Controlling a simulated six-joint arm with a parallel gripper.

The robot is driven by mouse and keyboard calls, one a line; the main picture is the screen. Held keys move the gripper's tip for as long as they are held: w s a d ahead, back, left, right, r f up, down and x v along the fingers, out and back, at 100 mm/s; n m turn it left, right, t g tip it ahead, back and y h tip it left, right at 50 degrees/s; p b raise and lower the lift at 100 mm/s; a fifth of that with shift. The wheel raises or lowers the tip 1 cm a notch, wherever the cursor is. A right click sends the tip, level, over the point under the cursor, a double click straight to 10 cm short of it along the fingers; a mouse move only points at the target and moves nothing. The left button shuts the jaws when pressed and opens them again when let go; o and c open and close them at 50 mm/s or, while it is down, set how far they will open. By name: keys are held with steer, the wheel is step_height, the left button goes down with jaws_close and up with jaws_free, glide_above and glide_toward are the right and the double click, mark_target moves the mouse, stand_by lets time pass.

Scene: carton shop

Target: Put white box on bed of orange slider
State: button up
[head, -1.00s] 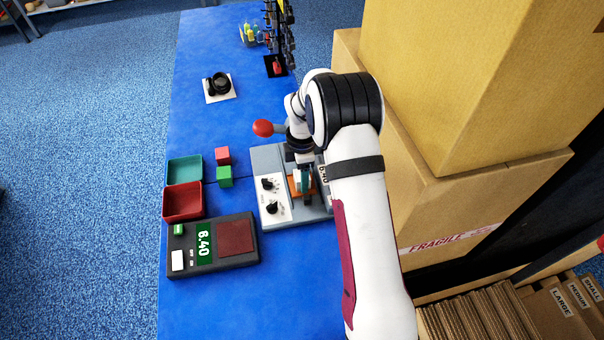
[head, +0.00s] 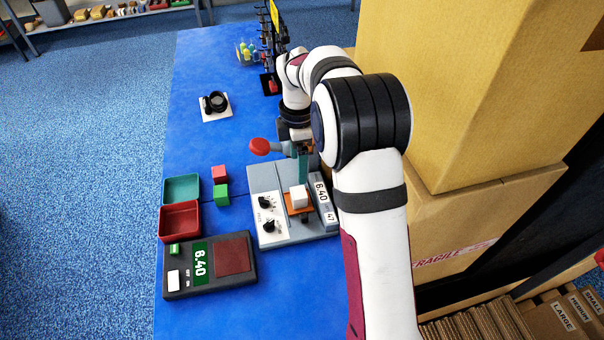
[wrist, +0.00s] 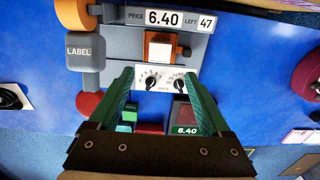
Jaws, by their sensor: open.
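The small white box (head: 299,195) sits on the orange slider bed (head: 291,210) of the grey label machine (head: 262,180). In the wrist view the white box (wrist: 159,51) lies within the orange slider (wrist: 160,36), whose orange edges show around it. My gripper (head: 302,168) is above and behind the box in the head view, apart from it. In the wrist view my gripper (wrist: 158,80) has its two teal fingers spread with nothing between them.
The machine has a red-knobbed lever (head: 260,147), two dials and a price display (head: 321,193) reading 6.40. A dark scale (head: 181,282), red tray (head: 180,222), teal tray (head: 181,188), red cube (head: 220,172) and green cube (head: 221,194) stand left. Large cartons (head: 470,210) crowd the right.

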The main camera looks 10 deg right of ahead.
steer(key=s+a+r+m, duration=0.2)
steer(key=s+r+m, duration=0.5)
steer(key=s, duration=0.2)
steer(key=s+a+m+y, duration=0.1)
steer(key=s+a+m, duration=0.1)
steer(key=s+m, duration=1.4)
steer(key=s, duration=0.8)
steer(key=shift+s+a+f+m+y, duration=0.25)
steer(key=shift+s+a+m+y, duration=0.05)
steer(key=shift+s+a+y, duration=0.1)
